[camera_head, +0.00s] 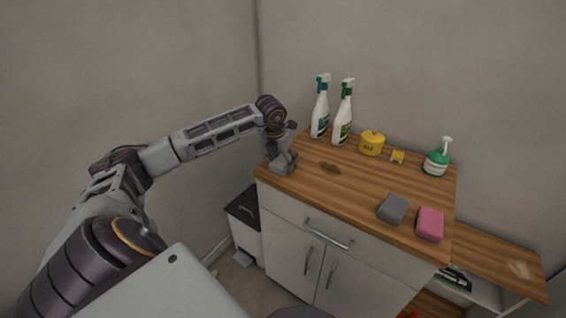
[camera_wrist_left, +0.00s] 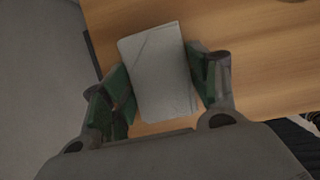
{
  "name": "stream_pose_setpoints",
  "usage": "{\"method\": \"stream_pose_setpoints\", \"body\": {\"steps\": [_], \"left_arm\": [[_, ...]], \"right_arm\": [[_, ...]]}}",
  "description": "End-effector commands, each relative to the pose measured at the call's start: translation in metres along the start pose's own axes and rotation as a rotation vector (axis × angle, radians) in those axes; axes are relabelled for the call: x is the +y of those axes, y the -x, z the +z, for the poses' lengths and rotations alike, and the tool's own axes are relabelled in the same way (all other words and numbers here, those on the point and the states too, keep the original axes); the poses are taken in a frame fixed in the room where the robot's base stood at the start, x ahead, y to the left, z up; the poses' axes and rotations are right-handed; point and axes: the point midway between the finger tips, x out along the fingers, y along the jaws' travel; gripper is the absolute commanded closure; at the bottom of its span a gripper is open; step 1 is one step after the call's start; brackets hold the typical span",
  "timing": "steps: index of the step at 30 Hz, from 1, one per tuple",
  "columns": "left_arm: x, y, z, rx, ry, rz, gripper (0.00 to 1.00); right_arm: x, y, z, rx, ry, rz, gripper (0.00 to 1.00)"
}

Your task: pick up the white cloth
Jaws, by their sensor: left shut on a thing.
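The white cloth (camera_wrist_left: 160,72) is a folded, pale grey-white rectangle in the left wrist view. It lies between the two green-padded fingers of my left gripper (camera_wrist_left: 163,85), which is shut on it. In the head view my left gripper (camera_head: 283,160) is low at the left corner of the wooden counter top (camera_head: 350,190). The cloth is hard to make out there, mostly hidden by the gripper. I cannot tell whether it still touches the counter. My right gripper is not in view.
Two spray bottles (camera_head: 321,108) (camera_head: 344,113), a yellow pot (camera_head: 371,143), a small yellow item (camera_head: 397,156) and a green pump bottle (camera_head: 437,158) stand along the back. A grey sponge (camera_head: 393,208) and a pink sponge (camera_head: 430,223) lie at the front right. The counter's middle is clear apart from a dark stain (camera_head: 329,168).

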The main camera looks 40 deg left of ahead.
Motion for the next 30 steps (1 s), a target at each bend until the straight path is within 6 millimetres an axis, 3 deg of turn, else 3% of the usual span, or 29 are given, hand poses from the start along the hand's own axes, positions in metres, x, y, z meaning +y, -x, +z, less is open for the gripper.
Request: {"method": "stream_pose_setpoints", "body": {"steps": [7, 13, 24, 30], "left_arm": [[0.0, 0.008, 0.003, -0.001, 0.0, 0.001, 0.58], [0.0, 0.028, 0.009, -0.002, 0.0, 0.0, 0.58], [0.0, 0.075, 0.024, -0.002, 0.0, 0.0, 0.58], [0.0, 0.09, 0.028, -0.001, 0.001, 0.0, 0.58]], "right_arm": [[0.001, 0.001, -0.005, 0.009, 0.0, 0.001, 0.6], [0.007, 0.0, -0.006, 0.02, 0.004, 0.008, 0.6], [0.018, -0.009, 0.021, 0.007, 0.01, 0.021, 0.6], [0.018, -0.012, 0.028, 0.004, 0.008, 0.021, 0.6]]}}
